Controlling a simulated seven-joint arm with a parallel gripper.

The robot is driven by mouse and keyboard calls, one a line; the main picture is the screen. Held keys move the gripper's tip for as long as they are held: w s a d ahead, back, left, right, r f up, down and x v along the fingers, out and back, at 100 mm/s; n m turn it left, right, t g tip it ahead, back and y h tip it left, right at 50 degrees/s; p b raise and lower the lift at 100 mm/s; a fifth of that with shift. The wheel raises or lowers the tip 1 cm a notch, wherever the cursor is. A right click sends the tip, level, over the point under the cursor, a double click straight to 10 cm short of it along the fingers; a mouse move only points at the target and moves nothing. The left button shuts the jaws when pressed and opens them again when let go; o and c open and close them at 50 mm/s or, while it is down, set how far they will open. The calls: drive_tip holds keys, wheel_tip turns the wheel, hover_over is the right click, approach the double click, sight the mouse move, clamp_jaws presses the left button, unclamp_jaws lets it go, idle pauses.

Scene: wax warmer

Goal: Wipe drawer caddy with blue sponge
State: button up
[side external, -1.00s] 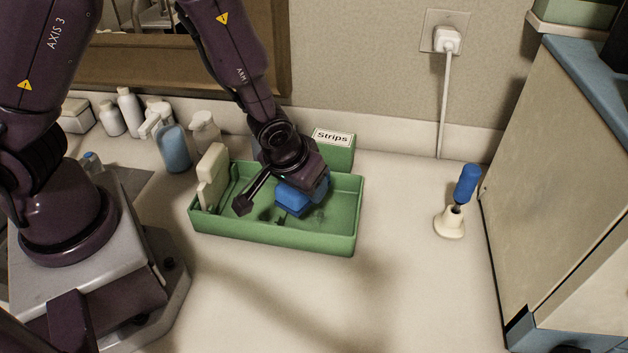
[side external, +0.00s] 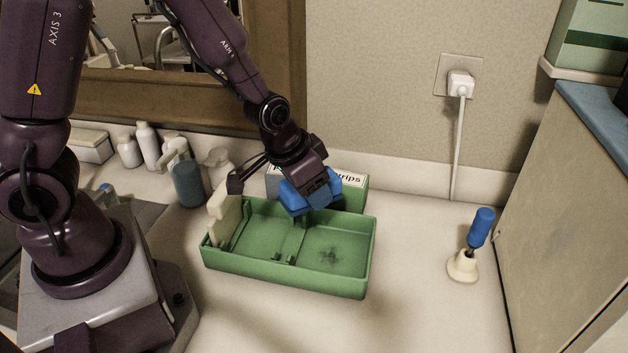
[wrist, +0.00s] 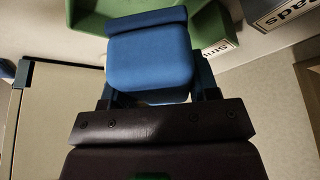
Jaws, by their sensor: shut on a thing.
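The green drawer caddy (side external: 290,280) sits on the counter, with a divider across its inside. A dark smudge (side external: 331,257) shows on the floor of its right compartment. A cream upright piece (side external: 222,215) stands at its left end. My gripper (side external: 316,190) is shut on the blue sponge (side external: 308,200) and holds it above the caddy's back edge. In the wrist view the sponge (wrist: 150,62) fills the space between the fingers, with a green edge of the caddy (wrist: 88,15) beyond it.
A green box labelled Strips (side external: 352,190) stands just behind the caddy, close to the sponge. Bottles (side external: 187,182) stand at the back left. A blue-handled tool in a cream holder (side external: 462,266) stands at right, near a cabinet (side external: 560,200). The front counter is clear.

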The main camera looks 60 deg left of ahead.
drive_tip(key=d+f, duration=0.1)
drive_tip(key=f, duration=0.1)
drive_tip(key=w+d+f, duration=0.1)
drive_tip(key=f, duration=0.1)
drive_tip(key=d+f, duration=0.1)
drive_tip(key=f, duration=0.1)
drive_tip(key=shift+w+d+f, duration=0.2)
drive_tip(key=shift+w+d, duration=0.2)
drive_tip(key=shift+w+r, duration=0.2)
drive_tip(key=shift+w, duration=0.2)
drive_tip(key=shift+f, duration=2.6)
drive_tip(key=shift+s+a, duration=0.1)
drive_tip(key=shift+s+a, duration=2)
